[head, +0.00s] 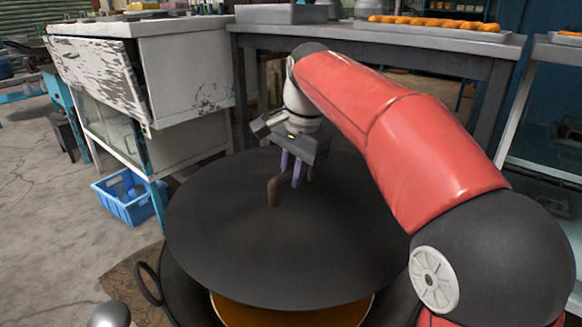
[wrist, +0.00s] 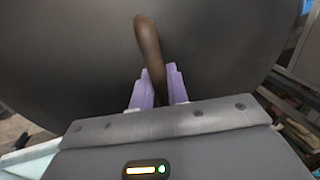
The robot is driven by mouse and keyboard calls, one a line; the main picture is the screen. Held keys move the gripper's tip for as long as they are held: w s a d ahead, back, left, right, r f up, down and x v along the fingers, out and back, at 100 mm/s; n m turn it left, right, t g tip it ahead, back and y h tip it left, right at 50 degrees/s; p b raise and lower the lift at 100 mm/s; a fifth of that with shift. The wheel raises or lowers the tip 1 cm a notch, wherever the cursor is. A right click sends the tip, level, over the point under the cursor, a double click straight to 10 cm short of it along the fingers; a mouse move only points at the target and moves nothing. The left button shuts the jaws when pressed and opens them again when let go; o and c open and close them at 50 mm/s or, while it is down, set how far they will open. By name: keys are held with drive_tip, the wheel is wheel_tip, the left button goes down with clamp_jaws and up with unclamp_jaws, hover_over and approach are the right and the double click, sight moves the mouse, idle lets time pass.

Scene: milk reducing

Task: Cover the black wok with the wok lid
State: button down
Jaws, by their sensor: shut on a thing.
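The wok lid (head: 260,240) is a large dark grey disc with a brown curved handle (head: 273,188). My gripper (head: 291,172) is shut on the handle, with its purple fingers on either side of it. In the wrist view the fingers (wrist: 157,88) hold the handle (wrist: 150,50) with the lid (wrist: 80,50) behind it. The black wok (head: 147,284) is below the lid and mostly hidden by it. Orange-brown contents (head: 290,312) show at the wok's front, where the lid leaves a gap. Whether the lid touches the rim I cannot tell.
A grey metal table (head: 400,42) with a tray of fried food (head: 435,24) stands behind. A worn white cabinet (head: 180,70) is at the left, with a blue crate (head: 128,196) by it on the floor. Open floor lies at the far left.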

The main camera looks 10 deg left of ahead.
sight(300, 196)
drive_tip(key=shift+f, duration=0.55)
wheel_tip(300, 196, down, 14)
drive_tip(key=b, duration=0.9)
drive_tip(key=shift+r, duration=0.15)
drive_tip(key=c, duration=1.3)
unclamp_jaws()
drive_tip(key=r, duration=0.2)
drive_tip(key=d+r+p, duration=0.1)
drive_tip(key=r, duration=0.4)
drive_tip(key=shift+s+d+r+p, duration=0.15)
drive_tip(key=shift+s+r+p, duration=0.1)
drive_tip(key=shift+s+p, duration=0.15)
